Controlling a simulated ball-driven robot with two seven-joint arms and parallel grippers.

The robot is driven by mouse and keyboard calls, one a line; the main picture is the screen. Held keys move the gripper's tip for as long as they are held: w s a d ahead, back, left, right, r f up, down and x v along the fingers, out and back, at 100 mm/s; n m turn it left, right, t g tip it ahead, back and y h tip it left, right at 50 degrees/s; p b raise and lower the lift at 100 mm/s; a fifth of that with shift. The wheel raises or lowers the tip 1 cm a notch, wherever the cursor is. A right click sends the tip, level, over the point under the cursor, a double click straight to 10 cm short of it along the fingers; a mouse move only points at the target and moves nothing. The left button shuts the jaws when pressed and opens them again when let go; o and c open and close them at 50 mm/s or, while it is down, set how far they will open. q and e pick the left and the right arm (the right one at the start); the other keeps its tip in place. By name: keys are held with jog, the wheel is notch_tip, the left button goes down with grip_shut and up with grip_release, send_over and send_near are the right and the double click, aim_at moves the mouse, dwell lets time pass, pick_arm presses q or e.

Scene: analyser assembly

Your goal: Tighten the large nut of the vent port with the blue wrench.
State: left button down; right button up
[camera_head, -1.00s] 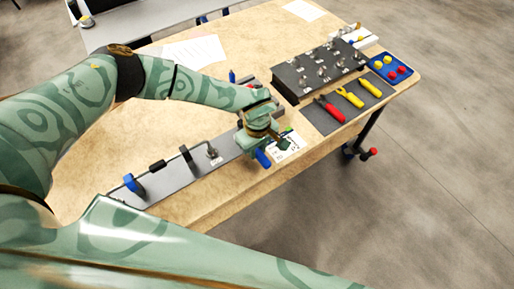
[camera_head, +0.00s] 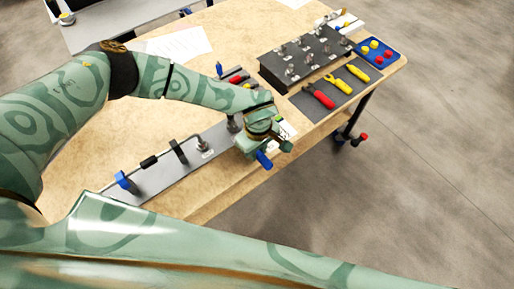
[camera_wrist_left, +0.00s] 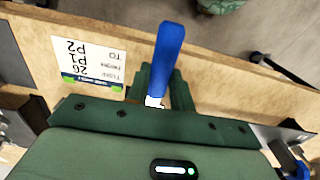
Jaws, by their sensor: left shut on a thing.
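My left gripper (camera_head: 268,146) is shut on the blue wrench (camera_head: 264,160), over the front part of the table beside the grey panel. In the left wrist view the blue wrench (camera_wrist_left: 169,58) sticks out between the green fingers, and its working end is hidden. The grey panel (camera_head: 163,181) carries a bent tube and metal fittings. One fitting (camera_head: 203,146) stands at the tube's end; another (camera_head: 232,123) stands just left of the gripper. I cannot tell which is the vent port, and its large nut is not clearly visible. My right gripper is out of view.
A printed card (camera_wrist_left: 86,62) lies on the table beside the gripper. A black rack (camera_head: 306,57) of fittings stands at the back right. A dark mat (camera_head: 334,92) holds red and yellow tools. A blue tray (camera_head: 378,52) holds colored pieces. The table's front edge is close to the gripper.

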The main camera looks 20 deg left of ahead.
aim_at(264, 160)
pick_arm(q)
jog(key=shift+s+d+r+p, duration=0.3)
jog(key=shift+d+r+p, duration=0.15)
jog(key=shift+p, duration=0.05)
jog(key=shift+s+d+r+p, duration=0.65)
jog(key=shift+d+p, duration=0.05)
jog(key=shift+d, duration=0.05)
notch_tip(264, 160, up, 7)
jog(key=p, duration=0.5)
jog(key=shift+f, duration=0.15)
